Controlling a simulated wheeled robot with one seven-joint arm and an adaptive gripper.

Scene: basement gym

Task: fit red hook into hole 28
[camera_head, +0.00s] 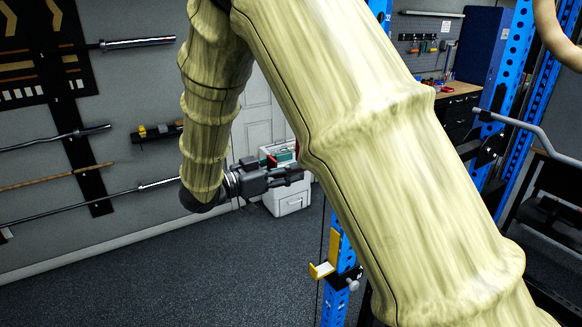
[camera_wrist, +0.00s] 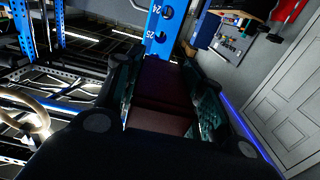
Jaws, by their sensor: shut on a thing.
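My gripper (camera_head: 285,176) is shut on the red hook and holds it in the air, left of my large arm link in the head view. In the wrist view the hook (camera_wrist: 160,103) is a dark red block between the fingers of my gripper (camera_wrist: 165,95). A blue upright (camera_wrist: 160,30) with a column of holes rises just beyond the hook, with the labels 24 and 25 readable. I cannot read a label 28. Whether the hook touches the upright is not clear. In the head view my arm covers much of the blue upright (camera_head: 334,232).
A yellow-and-black hook (camera_head: 324,268) sits on the upright low in the head view. A white cabinet (camera_head: 290,200) stands behind my gripper. Barbells (camera_head: 140,42) hang on the left wall. Another blue upright (camera_head: 512,55) stands at right. The floor at left is clear.

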